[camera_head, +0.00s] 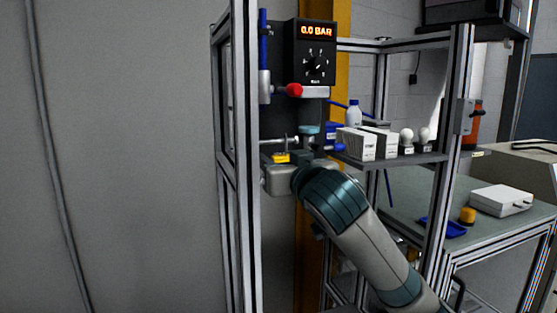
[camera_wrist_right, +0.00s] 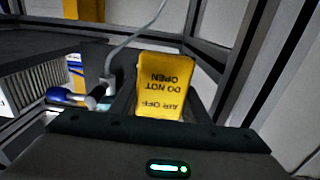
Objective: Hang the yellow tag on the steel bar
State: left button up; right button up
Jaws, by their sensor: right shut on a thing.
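The yellow tag (camera_wrist_right: 165,88) fills the middle of the right wrist view, its lettering "AIR OFF DO NOT OPEN" upside down there. My right gripper (camera_wrist_right: 163,108) is shut on it, with dark fingers at its sides. In the head view the tag (camera_head: 281,158) is a small yellow patch at my right gripper (camera_head: 290,159), inside the frame. The steel bar (camera_head: 280,141) is a thin horizontal rod just above the tag in the head view. The tag looks apart from it, but its depth relative to the bar is hard to judge. My left gripper is out of view.
A gauge box (camera_head: 315,53) reading 0.0 BAR and a red knob (camera_head: 294,90) are above. Aluminium posts (camera_head: 244,150) stand close on the left. A shelf (camera_head: 410,159) with white boxes (camera_head: 357,143) and bulbs is to the right. A blue-handled tool (camera_wrist_right: 62,95) shows in the wrist view.

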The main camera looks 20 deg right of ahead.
jog(key=o, duration=1.1)
jog(key=shift+s+d+b, duration=0.15)
jog(key=shift+s+b, duration=3.05)
jog(key=shift+s, duration=1.15)
jog(key=shift+s+d+b, duration=0.1)
jog(key=shift+s+b, duration=3.1)
jog(key=shift+s, duration=1.15)
